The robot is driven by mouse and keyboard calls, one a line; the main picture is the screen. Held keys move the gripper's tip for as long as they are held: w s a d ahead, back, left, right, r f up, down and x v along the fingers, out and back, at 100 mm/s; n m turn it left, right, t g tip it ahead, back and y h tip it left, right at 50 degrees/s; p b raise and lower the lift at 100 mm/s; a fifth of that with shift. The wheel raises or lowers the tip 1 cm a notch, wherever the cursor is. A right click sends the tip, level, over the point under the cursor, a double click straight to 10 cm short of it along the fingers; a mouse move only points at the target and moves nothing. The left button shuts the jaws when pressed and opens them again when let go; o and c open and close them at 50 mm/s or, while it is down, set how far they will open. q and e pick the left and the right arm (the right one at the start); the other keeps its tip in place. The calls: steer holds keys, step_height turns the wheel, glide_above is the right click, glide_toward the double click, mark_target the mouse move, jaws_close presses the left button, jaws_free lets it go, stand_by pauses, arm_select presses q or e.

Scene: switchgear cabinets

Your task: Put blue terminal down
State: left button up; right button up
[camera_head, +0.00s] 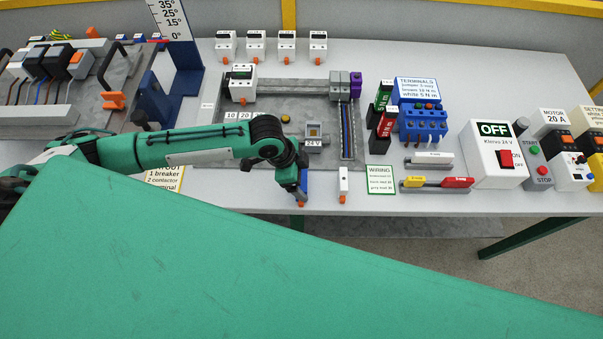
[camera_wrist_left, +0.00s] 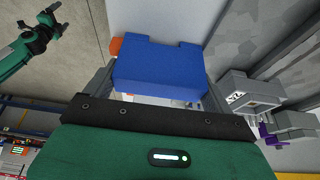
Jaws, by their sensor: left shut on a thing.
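The blue terminal (camera_wrist_left: 160,72) is a blue block with a notched edge and an orange part at its left end. My left gripper (camera_wrist_left: 158,88) is shut on it, with a finger at each side in the left wrist view. In the head view my left gripper (camera_head: 297,191) points down near the table's front edge. The blue terminal (camera_head: 304,181) shows there as a narrow blue strip, partly hidden by the gripper. Whether it touches the table cannot be told. My right gripper (camera_wrist_left: 40,32) appears at the upper left of the left wrist view, away from the terminal.
A white terminal (camera_head: 343,183) stands just right of the gripper, beside the WIRING card (camera_head: 381,180). Behind lies the grey mounting plate (camera_head: 290,86) with a breaker (camera_head: 241,82). A blue terminal rack (camera_head: 422,122) stands farther right. The table front (camera_head: 440,203) is bare.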

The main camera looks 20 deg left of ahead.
arm_select(q)
steer(key=o, duration=0.9)
steer(key=shift+f, duration=0.1)
steer(key=shift+a+r, duration=0.2)
steer(key=shift+r, duration=0.35)
steer(key=b+v, duration=0.3)
steer(key=v, duration=0.8)
steer(key=shift+a+r+b, duration=0.1)
steer(key=shift+b, duration=0.25)
arm_select(e)
step_height(320, 180, down, 4)
steer(key=shift+r, duration=0.1)
steer(key=shift+a, duration=0.25)
arm_select(q)
steer(key=shift+s, duration=0.1)
arm_select(e)
steer(key=shift+s, duration=0.1)
